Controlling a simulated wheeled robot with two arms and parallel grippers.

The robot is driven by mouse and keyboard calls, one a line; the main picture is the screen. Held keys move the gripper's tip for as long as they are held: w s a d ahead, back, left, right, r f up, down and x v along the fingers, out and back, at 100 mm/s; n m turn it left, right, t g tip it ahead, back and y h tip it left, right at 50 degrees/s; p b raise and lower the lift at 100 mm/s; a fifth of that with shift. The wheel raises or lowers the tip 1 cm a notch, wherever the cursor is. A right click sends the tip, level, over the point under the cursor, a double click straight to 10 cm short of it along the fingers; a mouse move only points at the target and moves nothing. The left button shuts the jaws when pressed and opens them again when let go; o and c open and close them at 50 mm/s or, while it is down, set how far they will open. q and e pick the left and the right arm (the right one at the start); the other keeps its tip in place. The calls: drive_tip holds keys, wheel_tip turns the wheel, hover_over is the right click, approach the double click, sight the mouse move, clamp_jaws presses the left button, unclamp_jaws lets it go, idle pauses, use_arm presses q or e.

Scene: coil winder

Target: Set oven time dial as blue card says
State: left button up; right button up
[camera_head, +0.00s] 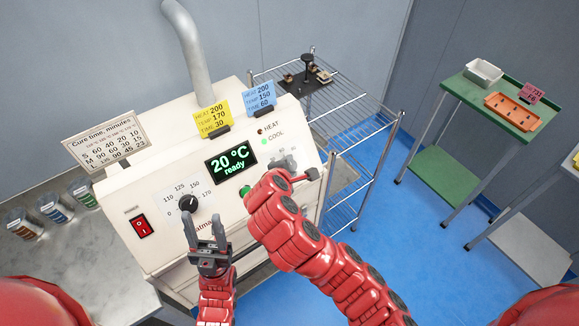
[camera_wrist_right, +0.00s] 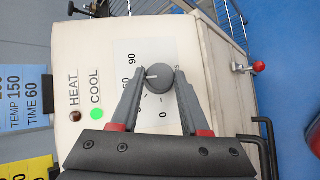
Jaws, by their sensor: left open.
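The blue card (camera_head: 259,97) on top of the oven reads HEAT 200, TEMP 150, TIME 60; it also shows in the right wrist view (camera_wrist_right: 25,98). The time dial (camera_wrist_right: 159,79) is a dark round knob on a white scale, with 60, 90 and 0 readable. Its white mark points left, toward the 60 side. My right gripper (camera_wrist_right: 160,75) has one finger on each side of this dial; whether they press on it is unclear. It also shows in the head view (camera_head: 287,174). My left gripper (camera_head: 203,216) is open, just in front of the temperature dial (camera_head: 188,203).
The oven display (camera_head: 231,162) reads 20 °C ready. The green COOL lamp (camera_wrist_right: 97,114) is lit; HEAT is dark. A wire rack (camera_head: 345,110) stands right.

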drive_tip(key=o, duration=0.4)
drive_tip(key=shift+d, duration=0.15)
drive_tip(key=shift+o, duration=0.2)
drive_tip(key=shift+r, duration=0.1)
drive_tip(key=p+v, duration=1.2)
drive_tip(key=v, duration=0.5)
drive_tip(key=shift+s, duration=0.2)
